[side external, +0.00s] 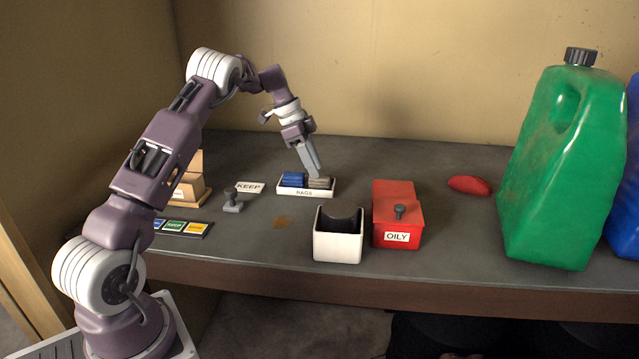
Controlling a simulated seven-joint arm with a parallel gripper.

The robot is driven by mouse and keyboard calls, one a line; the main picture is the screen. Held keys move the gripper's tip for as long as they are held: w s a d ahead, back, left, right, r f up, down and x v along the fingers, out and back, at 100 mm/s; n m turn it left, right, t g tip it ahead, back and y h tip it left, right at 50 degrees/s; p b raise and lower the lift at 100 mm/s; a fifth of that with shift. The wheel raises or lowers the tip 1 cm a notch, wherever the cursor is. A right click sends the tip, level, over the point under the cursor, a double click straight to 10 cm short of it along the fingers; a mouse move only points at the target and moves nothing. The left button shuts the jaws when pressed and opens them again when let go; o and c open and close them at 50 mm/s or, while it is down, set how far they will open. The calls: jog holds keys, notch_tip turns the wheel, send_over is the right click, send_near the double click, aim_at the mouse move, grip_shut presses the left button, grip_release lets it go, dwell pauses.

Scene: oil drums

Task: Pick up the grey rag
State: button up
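The grey rag (320,183) is a folded grey-beige bundle in the right half of the white tray labelled RAGS (304,193). A folded blue rag (292,179) lies beside it in the left half. My gripper (317,174) points down at the grey rag, its fingertips at or just above the rag's top. The fingers look close together, but from this side I cannot tell whether they are apart or hold any cloth. The rag appears to rest in the tray.
A white open box (338,247) and a red lidded box labelled OILY (397,222) stand in front. A KEEP sign (249,187) and a small grey knobbed object (232,204) lie left. A red cloth (469,185) and large green jug (562,170) are right.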

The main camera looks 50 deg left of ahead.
jog(key=x, duration=0.4)
jog(key=shift+f, duration=0.1)
grip_shut()
notch_tip(320, 180, up, 10)
jog(key=shift+r, duration=0.1)
